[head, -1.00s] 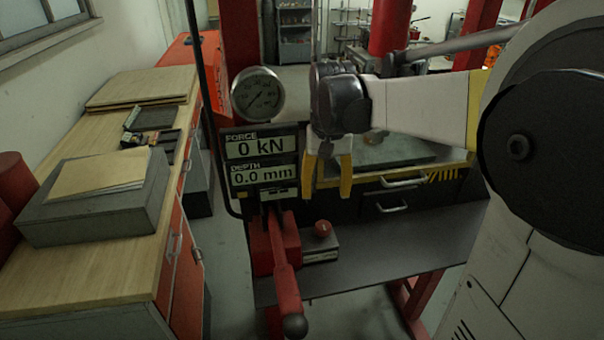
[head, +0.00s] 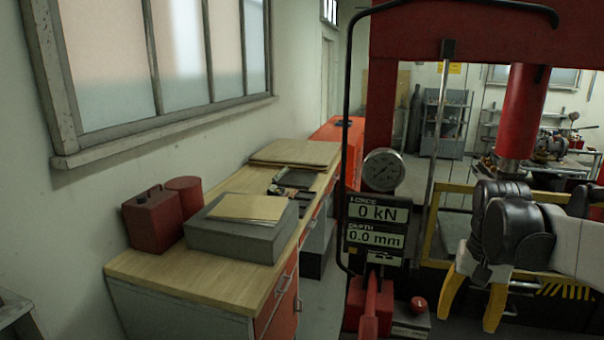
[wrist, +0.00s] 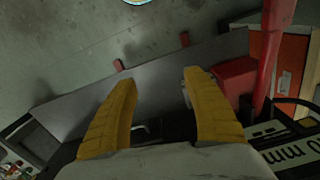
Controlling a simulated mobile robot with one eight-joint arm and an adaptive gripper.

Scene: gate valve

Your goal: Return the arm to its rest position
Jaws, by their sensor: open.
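My gripper (head: 476,305) hangs at the lower right of the head view, in front of the red press frame (head: 381,110). Its yellow fingers point down and are spread apart with nothing between them. In the wrist view my gripper (wrist: 153,90) also shows open and empty, above a grey shelf (wrist: 160,85) and the floor. My forearm reaches in from the right edge of the head view.
A pressure gauge (head: 383,170) and a force and depth display (head: 376,225) stand left of my gripper, reading 0 kN and 0.0 mm. A red lever (head: 370,305) is below them. A wooden workbench (head: 190,285) stands at left. Floor shows between bench and press.

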